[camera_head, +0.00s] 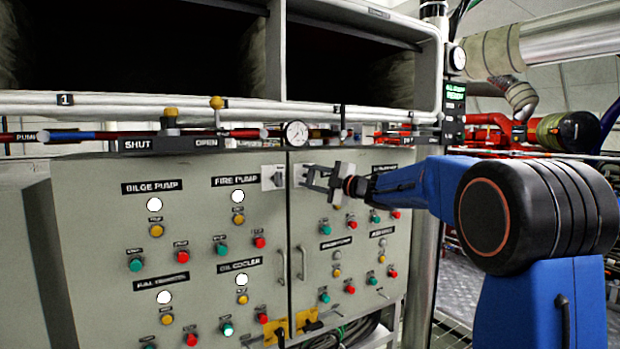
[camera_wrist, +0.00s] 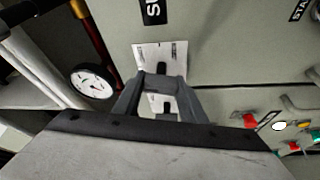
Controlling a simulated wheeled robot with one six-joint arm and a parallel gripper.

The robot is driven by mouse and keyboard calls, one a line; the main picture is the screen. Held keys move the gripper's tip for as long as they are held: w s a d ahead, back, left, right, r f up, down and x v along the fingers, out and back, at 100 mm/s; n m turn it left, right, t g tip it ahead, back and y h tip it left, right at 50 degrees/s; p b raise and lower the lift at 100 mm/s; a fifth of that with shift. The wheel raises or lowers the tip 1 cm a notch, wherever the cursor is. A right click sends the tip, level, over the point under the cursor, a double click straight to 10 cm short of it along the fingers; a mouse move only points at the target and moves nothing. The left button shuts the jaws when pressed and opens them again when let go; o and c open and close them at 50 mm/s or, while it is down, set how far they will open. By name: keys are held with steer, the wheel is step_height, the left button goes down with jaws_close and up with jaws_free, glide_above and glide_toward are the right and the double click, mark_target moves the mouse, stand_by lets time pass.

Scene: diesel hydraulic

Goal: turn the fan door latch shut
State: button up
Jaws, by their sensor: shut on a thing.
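The fan door latch (camera_wrist: 162,68) shows in the wrist view as a small dark handle on a white plate (camera_wrist: 148,52) with small markings. My gripper (camera_wrist: 161,82) is shut on this handle, with one grey finger on each side of it. In the head view my gripper (camera_head: 306,176) reaches from the right to the grey cabinet front, near the seam between its doors. There the fingers mostly hide the latch, so its exact angle is hard to tell.
A second plate with a grey handle (camera_head: 275,178) sits just left of my fingertips. A round gauge (camera_head: 296,133) and pipes run above. Vertical door handles (camera_head: 301,262), buttons and lamps stick out below. Red pipework (camera_head: 500,130) lies behind my arm at the right.

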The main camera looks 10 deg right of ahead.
steer(key=shift+f+n+g, duration=0.1)
steer(key=shift+n+g, duration=0.4)
steer(key=shift+n, duration=0.7)
steer(key=shift+n+h, duration=0.3)
steer(key=o, duration=1.1)
steer(key=shift+c, duration=0.2)
steer(key=v, duration=1.7)
steer(key=shift+s+d, duration=0.1)
steer(key=shift+s, duration=0.05)
steer(key=shift+r, duration=0.2)
